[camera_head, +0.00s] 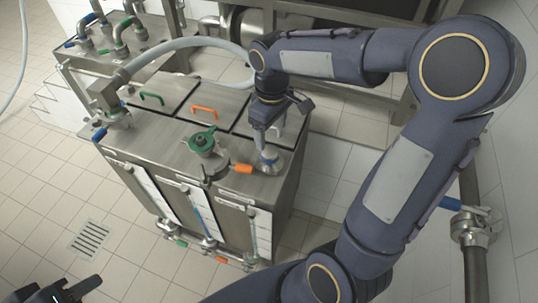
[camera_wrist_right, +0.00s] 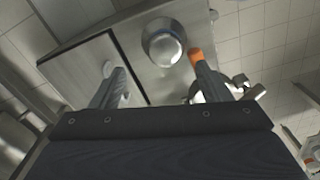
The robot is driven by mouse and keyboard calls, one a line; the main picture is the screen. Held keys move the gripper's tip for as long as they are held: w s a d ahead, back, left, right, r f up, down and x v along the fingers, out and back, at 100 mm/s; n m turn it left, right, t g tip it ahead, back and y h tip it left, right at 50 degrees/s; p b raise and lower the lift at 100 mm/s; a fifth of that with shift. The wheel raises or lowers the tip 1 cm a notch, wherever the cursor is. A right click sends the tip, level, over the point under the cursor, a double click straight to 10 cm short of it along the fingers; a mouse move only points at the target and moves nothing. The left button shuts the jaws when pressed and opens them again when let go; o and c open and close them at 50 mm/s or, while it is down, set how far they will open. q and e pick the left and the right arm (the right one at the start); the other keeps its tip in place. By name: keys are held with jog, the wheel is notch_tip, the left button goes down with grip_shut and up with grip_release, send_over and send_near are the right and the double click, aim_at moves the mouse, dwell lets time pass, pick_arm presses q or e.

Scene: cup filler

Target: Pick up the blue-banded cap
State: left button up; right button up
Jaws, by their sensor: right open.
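The blue-banded cap (camera_head: 270,163) is a round silver cap on the right end of the steel tank's top. In the right wrist view, the cap (camera_wrist_right: 163,48) lies at top centre, its blue band partly showing at the far edge. My right gripper (camera_head: 267,137) is above the cap, pointing down. In the wrist view the right gripper (camera_wrist_right: 152,70) is open, its fingers apart, with nothing held between them. The cap shows beyond and between the fingertips. My left gripper (camera_head: 72,290) is a dark shape at the bottom left, partly cut off; its jaws are unclear.
An orange handle (camera_head: 242,168) sits just left of the cap; it shows behind a finger in the wrist view (camera_wrist_right: 195,55). A green valve handwheel (camera_head: 203,141) stands further left. Lid handles, green (camera_head: 151,97) and orange (camera_head: 204,109), rise from the tank top (camera_head: 165,140). A grey hose arches behind.

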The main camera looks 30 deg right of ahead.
aim_at(270, 150)
jog(key=f, duration=0.7)
jog(key=shift+s+a+f+p, duration=0.25)
jog(key=shift+a+f+p, duration=0.05)
jog(key=shift+f+p, duration=0.1)
jog(key=c, duration=1.3)
